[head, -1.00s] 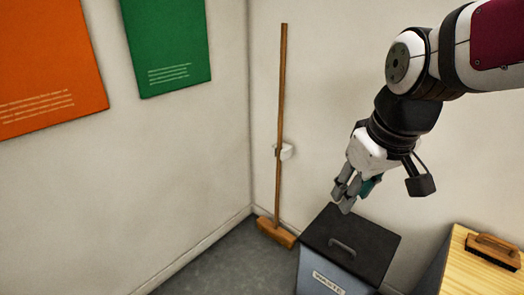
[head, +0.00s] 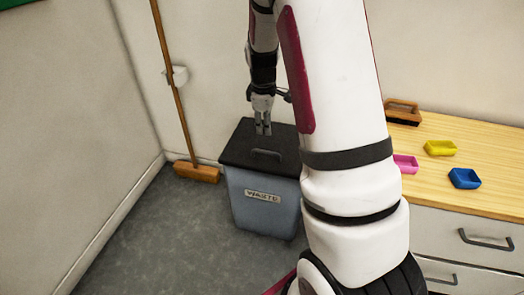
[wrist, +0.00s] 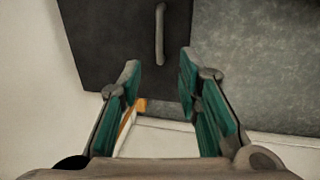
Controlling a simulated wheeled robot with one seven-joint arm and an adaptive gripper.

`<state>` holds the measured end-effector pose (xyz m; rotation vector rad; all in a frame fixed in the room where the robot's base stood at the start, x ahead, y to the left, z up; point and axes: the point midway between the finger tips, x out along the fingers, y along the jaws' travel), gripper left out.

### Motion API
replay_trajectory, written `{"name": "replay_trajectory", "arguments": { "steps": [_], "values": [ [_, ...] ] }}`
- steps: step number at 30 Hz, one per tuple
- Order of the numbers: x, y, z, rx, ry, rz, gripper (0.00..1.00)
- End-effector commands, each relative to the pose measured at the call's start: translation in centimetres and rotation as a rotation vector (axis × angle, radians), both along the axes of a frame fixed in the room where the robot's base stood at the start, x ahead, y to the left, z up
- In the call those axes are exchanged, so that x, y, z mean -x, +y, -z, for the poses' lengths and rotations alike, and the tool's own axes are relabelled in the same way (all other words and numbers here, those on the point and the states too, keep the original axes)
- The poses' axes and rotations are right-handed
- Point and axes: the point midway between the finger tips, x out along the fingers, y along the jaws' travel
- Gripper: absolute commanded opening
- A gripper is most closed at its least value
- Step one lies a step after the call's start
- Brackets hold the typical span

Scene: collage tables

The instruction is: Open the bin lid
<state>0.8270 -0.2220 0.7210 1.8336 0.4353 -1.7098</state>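The waste bin (head: 263,208) is blue-grey with a "WASTE" label on its front and stands on the floor against the wall. Its dark lid (head: 240,148) is shut, with a raised bar handle (head: 266,154) on top. The handle also shows in the wrist view (wrist: 160,34), beyond the fingertips. My gripper (head: 263,130) points down over the lid, behind the handle in the head view. In the wrist view my gripper (wrist: 159,75) is open, with a clear gap between its teal-padded fingers and nothing between them. The right end of the lid is partly hidden by my arm.
A broom (head: 197,172) leans in the corner left of the bin.

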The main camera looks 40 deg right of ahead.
Motion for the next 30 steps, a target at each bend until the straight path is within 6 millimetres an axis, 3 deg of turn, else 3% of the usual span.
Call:
{"name": "replay_trajectory", "arguments": {
  "steps": [8,21,30],
  "values": [
    [-0.3,-0.6,3.2,0.001,0.005,-0.003,0.31],
    [-1.3,-1.8,11.3,0.000,0.004,-0.001,0.31],
    [-1.7,-2.2,13.6,0.001,0.003,-0.003,0.31]
  ]
}}
